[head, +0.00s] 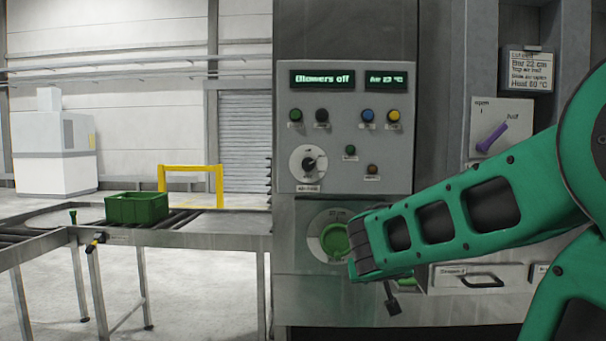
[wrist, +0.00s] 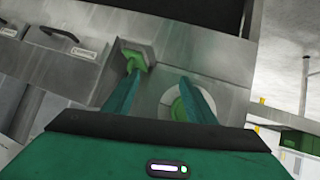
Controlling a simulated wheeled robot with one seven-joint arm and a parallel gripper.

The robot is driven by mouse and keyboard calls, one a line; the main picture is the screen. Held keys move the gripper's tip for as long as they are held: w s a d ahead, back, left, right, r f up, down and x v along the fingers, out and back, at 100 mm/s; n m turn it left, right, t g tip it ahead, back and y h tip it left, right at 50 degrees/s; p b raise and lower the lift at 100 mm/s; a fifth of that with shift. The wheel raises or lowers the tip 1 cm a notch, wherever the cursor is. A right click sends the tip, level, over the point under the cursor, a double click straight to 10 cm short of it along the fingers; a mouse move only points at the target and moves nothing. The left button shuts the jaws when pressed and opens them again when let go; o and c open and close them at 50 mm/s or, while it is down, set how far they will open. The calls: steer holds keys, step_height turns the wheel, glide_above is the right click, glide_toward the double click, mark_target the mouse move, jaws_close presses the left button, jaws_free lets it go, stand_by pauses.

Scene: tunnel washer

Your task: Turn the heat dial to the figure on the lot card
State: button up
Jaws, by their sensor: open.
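The lot card (head: 527,70) hangs at the upper right in the head view; its last line appears to read Heat 60 °C, though the print is small. A black-pointer dial (head: 308,163) on a white disc sits at the panel's lower left; its label is too small to read, so I cannot tell if it is the heat dial. A round green knob (head: 335,241) on a pale disc sits below the panel; it also shows in the wrist view (wrist: 178,107). My gripper (wrist: 159,78) is open and empty, its fingers in front of the machine face beside this knob. In the head view my arm hides the fingers.
The control panel (head: 345,185) has several buttons and displays reading Blowers off and Air 23 °C. A purple lever (head: 492,138) is at right. A drawer handle (head: 482,281) sits low right. A green crate (head: 137,208) stands on the roller conveyor at left.

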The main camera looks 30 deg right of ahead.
steer(key=w+a+r+n+t+h, duration=0.25)
steer(key=w+r+t, duration=0.35)
steer(key=w+r, duration=0.45)
steer(key=n+t+y, duration=0.1)
steer(key=n+t, duration=0.3)
steer(key=t, duration=0.3)
glide_toward(308, 165)
steer(key=x, duration=0.8)
steer(key=shift+w, duration=0.2)
steer(key=shift+c, duration=0.6)
